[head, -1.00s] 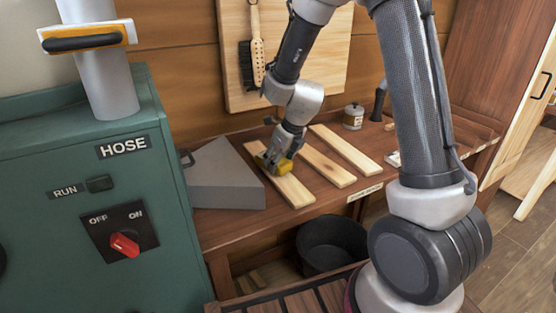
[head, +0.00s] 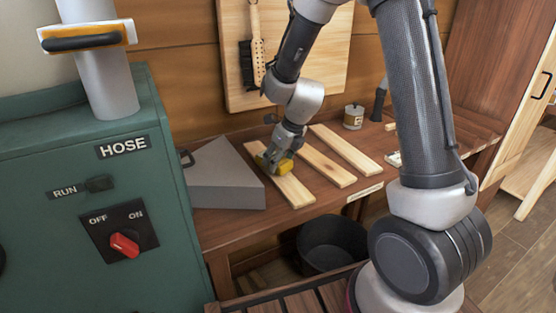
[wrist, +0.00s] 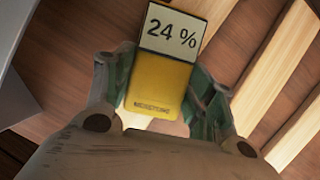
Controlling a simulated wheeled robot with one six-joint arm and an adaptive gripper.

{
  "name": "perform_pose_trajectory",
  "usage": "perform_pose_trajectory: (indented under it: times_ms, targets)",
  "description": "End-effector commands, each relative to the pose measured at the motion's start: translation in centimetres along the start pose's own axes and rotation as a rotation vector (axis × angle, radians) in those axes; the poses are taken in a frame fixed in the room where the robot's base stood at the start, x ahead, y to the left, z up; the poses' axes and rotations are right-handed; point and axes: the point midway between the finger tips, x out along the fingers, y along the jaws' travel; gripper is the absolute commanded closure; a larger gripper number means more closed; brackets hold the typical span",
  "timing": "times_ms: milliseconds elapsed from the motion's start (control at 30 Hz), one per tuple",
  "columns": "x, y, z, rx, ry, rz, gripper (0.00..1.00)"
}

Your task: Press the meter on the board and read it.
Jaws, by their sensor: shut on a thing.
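The yellow meter (wrist: 160,88) is held in my gripper (wrist: 165,95), with green-lined fingers on both sides of it. Its white display (wrist: 172,29) reads "24 %" in the wrist view. In the head view the meter (head: 284,167) is at the left-hand light board (head: 291,188) on the bench, its end at or very near the wood; I cannot tell for certain that it touches. My gripper (head: 272,158) is shut on the meter. Two more light boards (head: 326,165) (head: 345,148) lie to the right.
A grey wedge-shaped box (head: 222,178) stands left of the boards. A small tin (head: 353,116) is at the back of the bench. A green cabinet (head: 90,215) with a red switch (head: 124,245) stands at the left. A black bucket (head: 332,243) is below the bench.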

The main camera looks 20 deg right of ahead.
Motion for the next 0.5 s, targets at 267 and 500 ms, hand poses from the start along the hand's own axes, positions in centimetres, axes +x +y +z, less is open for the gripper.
perform_pose_trajectory:
  times_ms: [267, 500]
  targets:
    - [-3.0, 0.0, 1.4, -0.003, -0.006, -0.002, 0.73]
    - [-5.4, 0.0, 2.4, -0.003, -0.007, -0.002, 0.73]
